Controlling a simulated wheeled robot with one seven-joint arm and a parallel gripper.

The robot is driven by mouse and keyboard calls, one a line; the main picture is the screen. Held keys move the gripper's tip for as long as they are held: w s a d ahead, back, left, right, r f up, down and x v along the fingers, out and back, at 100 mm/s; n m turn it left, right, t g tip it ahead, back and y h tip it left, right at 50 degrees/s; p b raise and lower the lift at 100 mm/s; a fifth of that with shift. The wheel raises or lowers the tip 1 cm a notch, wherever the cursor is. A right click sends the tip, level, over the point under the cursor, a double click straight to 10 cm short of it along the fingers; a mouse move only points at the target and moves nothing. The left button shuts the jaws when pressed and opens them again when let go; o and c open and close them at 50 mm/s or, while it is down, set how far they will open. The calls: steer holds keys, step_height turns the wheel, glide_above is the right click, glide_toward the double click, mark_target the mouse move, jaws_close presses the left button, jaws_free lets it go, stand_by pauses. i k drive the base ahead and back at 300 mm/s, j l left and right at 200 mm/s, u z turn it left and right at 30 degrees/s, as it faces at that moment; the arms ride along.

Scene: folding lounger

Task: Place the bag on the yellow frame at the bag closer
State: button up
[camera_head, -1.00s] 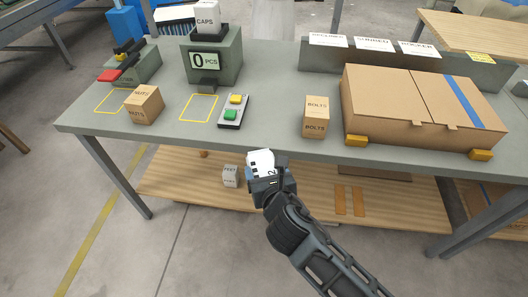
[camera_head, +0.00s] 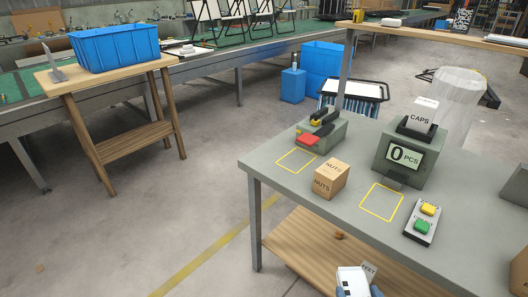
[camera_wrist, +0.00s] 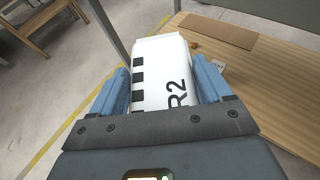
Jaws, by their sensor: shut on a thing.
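My gripper (camera_wrist: 163,85) is shut on a white bag (camera_wrist: 165,75) with black squares and "R2" on it. The blue fingers press it from both sides. In the head view the bag (camera_head: 352,280) shows at the bottom edge, in front of the workbench and below its top. The bag closer (camera_head: 322,130), a grey-green block with a red lever, stands at the far left of the bench. Its yellow frame (camera_head: 281,164) is outlined on the bench top in front of it and is empty. A second empty yellow frame (camera_head: 366,207) lies before the "0 PCS" counter (camera_head: 405,155).
A cardboard nuts box (camera_head: 331,180) stands between the two frames. A button box (camera_head: 422,222) with yellow and green buttons is on the right. Open floor lies left of the bench.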

mark_target(296, 160)
steer(key=i+j+u, duration=0.2)
steer(key=i+j, duration=0.35)
steer(key=i+j+u, duration=0.15)
steer(key=i+j, duration=0.3)
steer(key=i, duration=0.15)
steer(key=i+l, duration=0.3)
steer(key=l, duration=0.1)
